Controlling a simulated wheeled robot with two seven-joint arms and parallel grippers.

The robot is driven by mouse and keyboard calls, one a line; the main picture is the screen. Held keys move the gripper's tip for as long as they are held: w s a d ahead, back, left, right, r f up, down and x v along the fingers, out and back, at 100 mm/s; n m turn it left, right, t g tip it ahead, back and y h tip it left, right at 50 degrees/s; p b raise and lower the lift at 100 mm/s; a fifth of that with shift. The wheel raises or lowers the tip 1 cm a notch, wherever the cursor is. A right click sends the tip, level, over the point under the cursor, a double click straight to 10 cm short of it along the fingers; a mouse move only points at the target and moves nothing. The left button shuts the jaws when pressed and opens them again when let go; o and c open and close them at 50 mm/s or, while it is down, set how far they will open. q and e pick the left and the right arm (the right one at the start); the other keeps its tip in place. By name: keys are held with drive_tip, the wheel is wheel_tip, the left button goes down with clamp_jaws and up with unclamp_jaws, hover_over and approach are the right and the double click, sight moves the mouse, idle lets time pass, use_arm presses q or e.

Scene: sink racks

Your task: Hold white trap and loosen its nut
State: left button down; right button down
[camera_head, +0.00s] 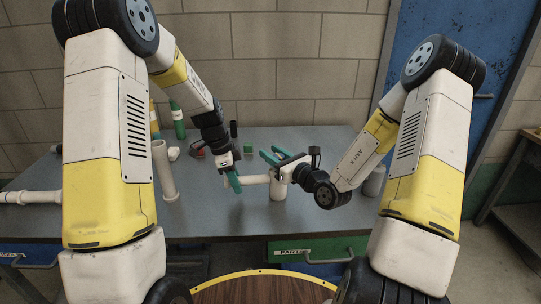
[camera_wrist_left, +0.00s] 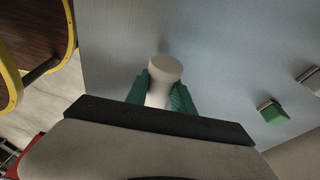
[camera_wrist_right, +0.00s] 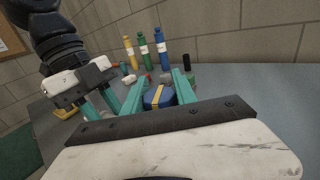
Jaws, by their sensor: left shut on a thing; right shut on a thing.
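The white trap (camera_head: 255,180) is a pale pipe piece with a horizontal arm and an upright cylinder (camera_head: 279,190) at its right end. My left gripper (camera_head: 233,183) is shut on the trap; in the left wrist view its green fingers flank a flared white end (camera_wrist_left: 165,68). My right gripper (camera_head: 270,156) is at the trap's right side, above the upright cylinder. In the right wrist view a blue nut (camera_wrist_right: 159,97) with a yellow mark sits between its green fingers, and the gripper is shut on it. The nut is hidden in the head view.
The grey table (camera_head: 230,220) has a tall white pipe (camera_head: 164,170) at left and another pipe (camera_head: 35,197) at the far left. A green block (camera_head: 249,149), a dark cylinder (camera_head: 233,129) and colored bottles (camera_wrist_right: 145,52) stand behind. A grey cylinder (camera_head: 374,181) stands at right.

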use_arm(q)
drive_tip(key=shift+d, duration=0.1)
use_arm(e)
drive_tip(key=shift+w+d+m+t+h, duration=0.2)
drive_tip(key=shift+m+t+h, duration=0.45)
drive_tip(key=shift+m+h, duration=0.5)
drive_tip(key=shift+w+d+m+t+h, duration=0.1)
drive_tip(key=shift+d+m+t+h, duration=0.2)
drive_tip(key=shift+m+t+h, duration=0.85)
drive_tip(key=shift+n+g+h, duration=0.3)
drive_tip(key=shift+g+h, duration=0.2)
drive_tip(key=shift+h, duration=0.1)
drive_tip(key=c, duration=1)
unclamp_jaws()
drive_tip(key=shift+o, duration=0.2)
drive_tip(key=shift+n+y, duration=0.3)
